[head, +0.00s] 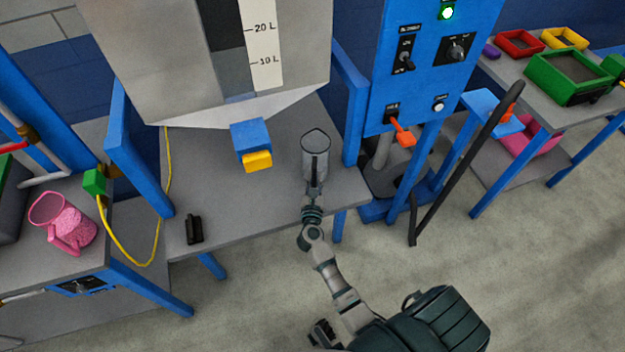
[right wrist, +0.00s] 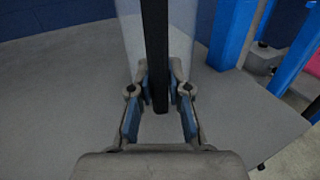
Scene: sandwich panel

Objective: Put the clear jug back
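The clear jug (head: 316,143) stands upright on the grey bench, under the right side of the big tank. Its dark handle faces my right gripper (head: 312,187). In the right wrist view the black handle (right wrist: 155,50) runs between the two fingers of my right gripper (right wrist: 159,92). The fingers are apart, with a gap showing on each side of the handle. The clear wall of the jug (right wrist: 185,30) shows behind the handle.
A blue tap with a yellow lever (head: 257,161) hangs under the tank (head: 190,85). A black block (head: 194,229) lies at the bench's front left. A blue post (head: 351,115) and control cabinet (head: 425,85) stand right of the jug.

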